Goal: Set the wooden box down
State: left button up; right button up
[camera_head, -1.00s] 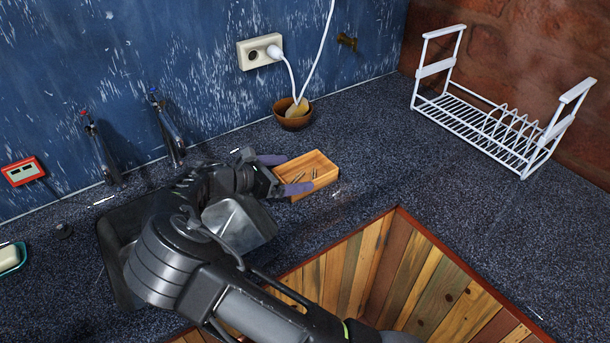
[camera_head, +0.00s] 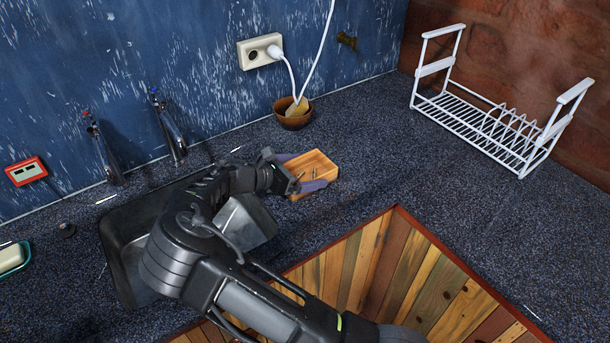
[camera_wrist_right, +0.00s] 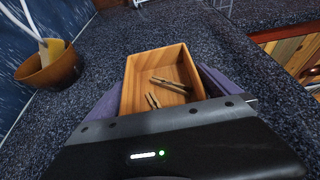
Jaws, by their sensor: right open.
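The wooden box (camera_head: 318,163) is a small open tray of light wood on the dark speckled counter. It also shows in the right wrist view (camera_wrist_right: 154,64), with a few small brown pieces, perhaps clothespins, lying inside. It looks level and appears to rest on the counter. My right gripper (camera_head: 303,171) is open, with its purple fingers on either side of the near part of the box. I cannot tell whether a finger touches it. The gripper body hides the near end of the box in the wrist view. My left gripper is not in view.
A brown bowl (camera_head: 292,118) with a yellow thing in it stands behind the box, below a wall socket (camera_head: 259,51) with a plugged white cord. A white dish rack (camera_head: 490,125) stands at the right. A wood-lined opening (camera_head: 395,262) lies in front. The counter right of the box is free.

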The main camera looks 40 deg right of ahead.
jog(key=c, duration=1.2)
